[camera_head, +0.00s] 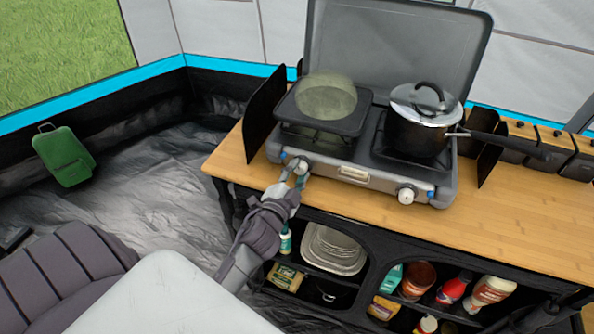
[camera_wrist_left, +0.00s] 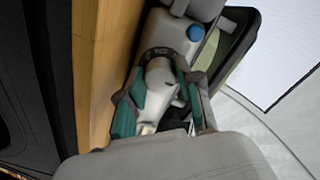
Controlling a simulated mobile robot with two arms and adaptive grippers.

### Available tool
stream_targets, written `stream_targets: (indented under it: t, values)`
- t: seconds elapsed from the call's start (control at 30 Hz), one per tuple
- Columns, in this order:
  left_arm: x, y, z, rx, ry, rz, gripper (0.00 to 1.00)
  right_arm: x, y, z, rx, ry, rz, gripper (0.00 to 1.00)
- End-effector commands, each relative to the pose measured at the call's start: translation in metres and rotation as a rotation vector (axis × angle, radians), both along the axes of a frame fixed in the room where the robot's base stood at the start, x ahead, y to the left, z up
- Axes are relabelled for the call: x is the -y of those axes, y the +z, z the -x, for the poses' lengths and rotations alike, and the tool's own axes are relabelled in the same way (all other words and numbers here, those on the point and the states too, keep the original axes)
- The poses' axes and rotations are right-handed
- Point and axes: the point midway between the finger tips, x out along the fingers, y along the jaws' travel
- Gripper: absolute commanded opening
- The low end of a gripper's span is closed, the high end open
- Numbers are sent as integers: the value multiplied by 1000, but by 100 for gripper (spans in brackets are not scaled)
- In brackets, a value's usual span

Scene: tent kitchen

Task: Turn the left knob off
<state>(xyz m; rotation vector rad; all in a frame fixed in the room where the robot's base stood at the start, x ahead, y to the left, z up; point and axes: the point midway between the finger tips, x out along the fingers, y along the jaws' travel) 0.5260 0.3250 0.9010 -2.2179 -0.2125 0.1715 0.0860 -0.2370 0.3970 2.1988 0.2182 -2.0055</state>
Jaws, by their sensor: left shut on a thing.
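The camp stove (camera_head: 354,174) stands on the wooden counter with its lid raised. My left gripper (camera_head: 297,172) is at the stove's front left corner, shut on the left knob. In the left wrist view the fingers with green pads (camera_wrist_left: 158,108) sit on both sides of the pale left knob (camera_wrist_left: 161,88), which has a dark ring behind it. In the head view the fingers hide most of this knob. The white right knob (camera_head: 406,194) is on the front right of the stove, clear of the gripper.
A square pan (camera_head: 324,122) sits on the left burner, and a lidded pot (camera_head: 420,128) on the right burner. Dark wind panels (camera_head: 264,112) flank the stove. Shelves under the counter (camera_head: 497,240) hold plates, bottles and jars. The counter right of the stove has bare room.

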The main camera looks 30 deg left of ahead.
Motion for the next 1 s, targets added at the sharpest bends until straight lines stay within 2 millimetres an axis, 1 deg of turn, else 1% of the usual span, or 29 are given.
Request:
stream_targets:
  t: [0.27,0.7,0.73,0.87,0.9,1.0]
  values:
    - [0,0,0,-17,0,-68,0,0,2,0,0,0,0,0]
    - [0,0,0,-19,-1,-78,0,0,2,0,0,1,-1,0]
    - [0,0,0,-19,-1,-78,36,0,2,0,0,1,-1,0]
    - [0,0,0,-19,-1,-78,58,-1,2,0,0,1,-1,0]
    - [0,0,0,-19,-1,-77,60,-1,2,0,0,1,-1,0]
    - [0,0,0,-19,-1,-77,60,-1,2,0,0,1,-1,0]
